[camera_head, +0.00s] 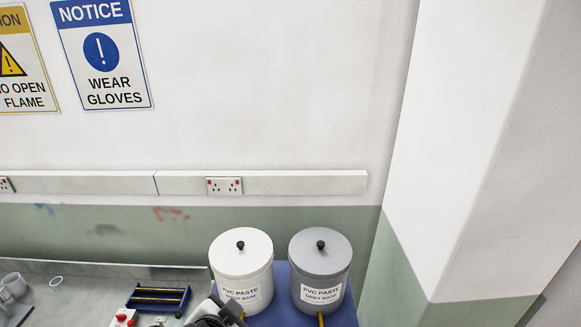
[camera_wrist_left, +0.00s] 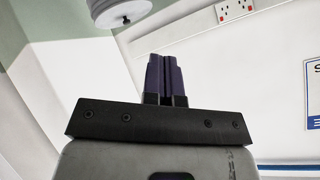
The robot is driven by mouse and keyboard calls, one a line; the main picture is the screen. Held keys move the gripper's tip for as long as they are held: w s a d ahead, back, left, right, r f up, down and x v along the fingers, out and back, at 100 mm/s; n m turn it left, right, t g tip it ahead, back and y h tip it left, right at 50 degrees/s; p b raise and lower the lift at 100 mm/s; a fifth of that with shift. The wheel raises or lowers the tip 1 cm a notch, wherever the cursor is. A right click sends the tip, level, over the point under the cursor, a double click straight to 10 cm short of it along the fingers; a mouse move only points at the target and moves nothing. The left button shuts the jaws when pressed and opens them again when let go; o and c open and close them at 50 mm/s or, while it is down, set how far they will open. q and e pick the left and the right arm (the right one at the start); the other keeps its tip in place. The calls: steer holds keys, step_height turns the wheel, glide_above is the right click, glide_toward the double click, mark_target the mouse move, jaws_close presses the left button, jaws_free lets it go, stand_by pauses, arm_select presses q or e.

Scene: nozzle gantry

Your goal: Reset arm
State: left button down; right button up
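My left gripper (camera_wrist_left: 167,78) shows in the left wrist view with its two dark purple fingers together and nothing visible between them. It is in open air, with the wall behind it. A part of a machine or arm in white and black shows at the bottom edge of the head view, but I cannot tell which part it is. My right gripper is in neither view.
A white lidded paste pot (camera_head: 241,262) and a grey one (camera_head: 320,268) stand on a blue surface (camera_head: 281,308) by the wall corner. A blue rack (camera_head: 158,298), a red-buttoned box (camera_head: 123,318) and grey cups (camera_head: 14,284) sit on the grey bench (camera_head: 85,290).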

arm_select(q)
steer(key=s+a+f+n+g, duration=0.2)
steer(key=s+a+f, duration=0.1)
steer(key=s+f, duration=0.5)
steer(key=s+a+f+n+g+y, duration=0.1)
steer(key=s+a+f+n+g, duration=0.1)
steer(key=s+f, duration=0.6)
steer(key=s+a+f+n+g, duration=0.2)
steer(key=s+f, duration=0.6)
steer(key=s, duration=0.8)
steer(key=a+g, duration=0.1)
steer(key=a, duration=0.1)
steer(key=shift+a+n, duration=0.3)
steer(key=shift+a, duration=0.1)
steer(key=shift+s, duration=0.1)
steer(key=shift+r, duration=0.1)
